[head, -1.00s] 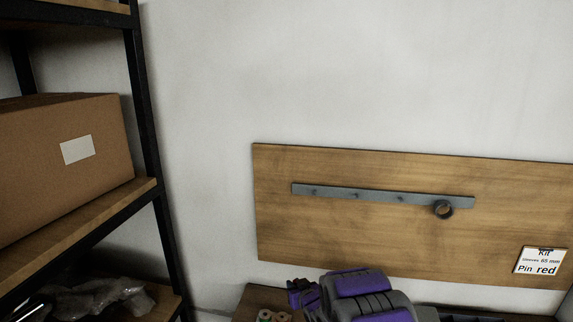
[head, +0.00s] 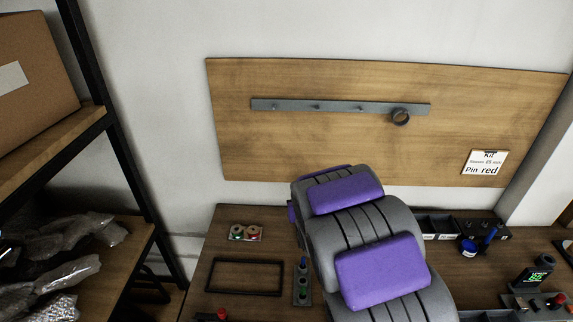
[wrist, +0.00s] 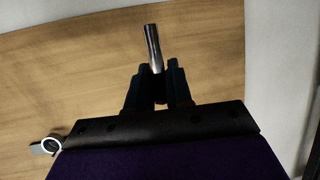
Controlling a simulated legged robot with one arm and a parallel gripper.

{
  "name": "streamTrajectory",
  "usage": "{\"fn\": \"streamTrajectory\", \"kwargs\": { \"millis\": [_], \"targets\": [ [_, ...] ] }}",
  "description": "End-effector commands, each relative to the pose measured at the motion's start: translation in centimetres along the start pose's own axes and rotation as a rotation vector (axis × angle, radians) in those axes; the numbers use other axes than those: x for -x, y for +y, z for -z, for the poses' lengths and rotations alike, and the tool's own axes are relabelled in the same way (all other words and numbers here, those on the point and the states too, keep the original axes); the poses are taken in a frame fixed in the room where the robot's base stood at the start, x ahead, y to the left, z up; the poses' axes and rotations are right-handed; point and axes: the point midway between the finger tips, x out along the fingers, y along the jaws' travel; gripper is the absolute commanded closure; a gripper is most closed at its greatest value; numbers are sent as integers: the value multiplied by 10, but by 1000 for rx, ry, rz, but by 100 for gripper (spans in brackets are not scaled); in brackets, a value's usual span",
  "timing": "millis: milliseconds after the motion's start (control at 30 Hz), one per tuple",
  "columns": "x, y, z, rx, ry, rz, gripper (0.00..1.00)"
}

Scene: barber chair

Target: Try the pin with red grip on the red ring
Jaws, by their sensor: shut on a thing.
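My gripper (wrist: 158,78) is shut on a bright metal pin (wrist: 153,46), which points up and away between the two dark fingers. The pin's grip is hidden by the fingers, so its colour cannot be told. In the head view my gripper is hidden behind my arm. Two small pale rings sit side by side in a holder on the table, a red-tinted one (head: 251,233) and a green-tinted one (head: 237,233). They are left of my arm and apart from it.
A wooden wall board (head: 330,150) carries a grey pegged strip (head: 340,107) with a dark ring (head: 400,117) and a card (head: 485,163) reading "Pin red". A black frame (head: 245,277) and small rack (head: 302,285) lie left; bins (head: 437,226) and a gauge (head: 533,270) right. Shelving (head: 110,140) bounds the left.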

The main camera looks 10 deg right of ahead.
Motion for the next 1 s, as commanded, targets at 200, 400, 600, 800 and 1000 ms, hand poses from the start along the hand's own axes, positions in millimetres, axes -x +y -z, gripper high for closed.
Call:
{"fn": "streamTrajectory", "kwargs": {
  "millis": [200, 400, 600, 800, 1000],
  "targets": [
    [-38, -14, -2, 44, 1, 64, 100],
    [-83, -38, -13, 99, 0, 160, 100],
    [-122, -68, -32, 147, -2, 266, 100],
    [-153, -101, -58, 185, -8, 377, 100],
    [-173, -132, -81, 210, -4, 473, 100]
  ]
}}
